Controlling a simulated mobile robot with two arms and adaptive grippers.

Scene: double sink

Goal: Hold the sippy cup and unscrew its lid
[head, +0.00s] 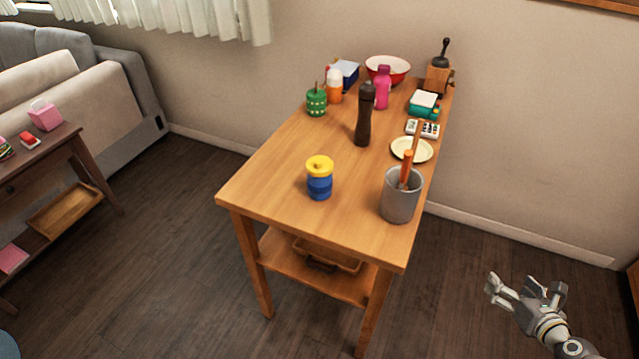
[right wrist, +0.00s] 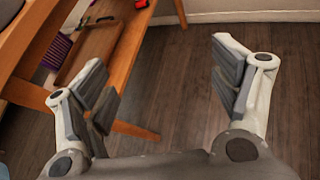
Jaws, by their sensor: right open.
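The sippy cup (head: 319,185) stands upright on the wooden table (head: 270,170), near its front left part. Its body is blue and its lid (head: 320,165) is yellow; the lid sits on the cup. My right gripper (head: 528,288) is in the air to the right of the table, well apart from the cup. In the right wrist view the right gripper (right wrist: 165,85) has its fingers wide apart with nothing between them. The cup does not show in the right wrist view. My left gripper is not in the head view.
A grey utensil holder (head: 399,197) stands right of the cup, and a dark pepper mill (head: 365,118) behind it. A cream plate (head: 411,149), a pink bottle (head: 382,88) and a red bowl (head: 388,69) stand farther back. The table around the cup is clear.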

